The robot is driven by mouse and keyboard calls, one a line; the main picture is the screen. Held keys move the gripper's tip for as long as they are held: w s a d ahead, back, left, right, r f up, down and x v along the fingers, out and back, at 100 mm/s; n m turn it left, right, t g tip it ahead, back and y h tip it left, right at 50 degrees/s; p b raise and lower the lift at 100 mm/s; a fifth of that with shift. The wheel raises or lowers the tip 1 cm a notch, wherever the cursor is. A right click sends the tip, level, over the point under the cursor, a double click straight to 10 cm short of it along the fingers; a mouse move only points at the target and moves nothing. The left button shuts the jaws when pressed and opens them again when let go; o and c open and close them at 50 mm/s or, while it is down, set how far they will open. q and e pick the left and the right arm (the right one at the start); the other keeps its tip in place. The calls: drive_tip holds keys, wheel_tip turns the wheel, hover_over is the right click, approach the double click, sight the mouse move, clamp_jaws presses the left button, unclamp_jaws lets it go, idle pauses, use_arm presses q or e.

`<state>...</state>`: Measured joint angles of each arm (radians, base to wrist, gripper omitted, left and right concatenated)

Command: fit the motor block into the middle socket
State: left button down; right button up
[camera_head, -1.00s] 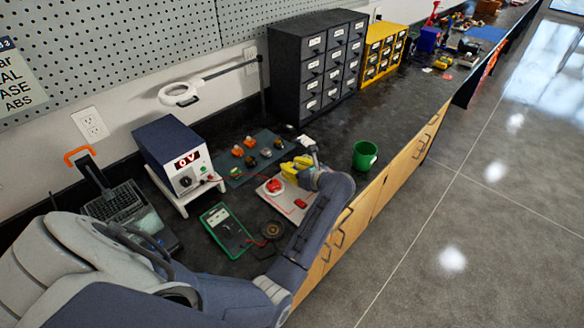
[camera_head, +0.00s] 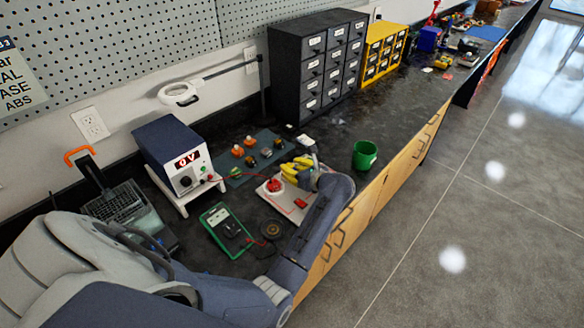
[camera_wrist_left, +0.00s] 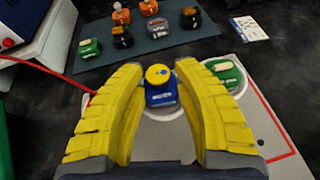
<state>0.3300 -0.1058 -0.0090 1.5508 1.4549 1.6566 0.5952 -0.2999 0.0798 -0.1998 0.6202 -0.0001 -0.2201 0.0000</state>
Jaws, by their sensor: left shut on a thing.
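My left gripper (camera_head: 297,170) is shut, with its yellow fingers over the white board (camera_head: 287,206). In the left wrist view the fingers (camera_wrist_left: 160,88) are on either side of a blue block with a yellow round top, the motor block (camera_wrist_left: 161,95); its label is too small to read. It stands over a pale round spot on the board (camera_wrist_left: 264,130); I cannot tell whether it is seated. A green block (camera_wrist_left: 226,74) sits on the board to the right. The head view hides the motor block behind the gripper. My right gripper is not in view.
A dark mat (camera_wrist_left: 150,38) with several orange and dark parts lies behind. A power supply (camera_head: 178,160) with a red wire stands left. A green cup (camera_head: 365,155) stands to the right.

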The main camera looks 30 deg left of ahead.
use_arm(q)
drive_tip(key=shift+f, duration=0.35)
drive_tip(key=c, duration=1.3)
unclamp_jaws()
drive_tip(key=shift+o, duration=0.2)
drive_tip(key=shift+d, duration=0.1)
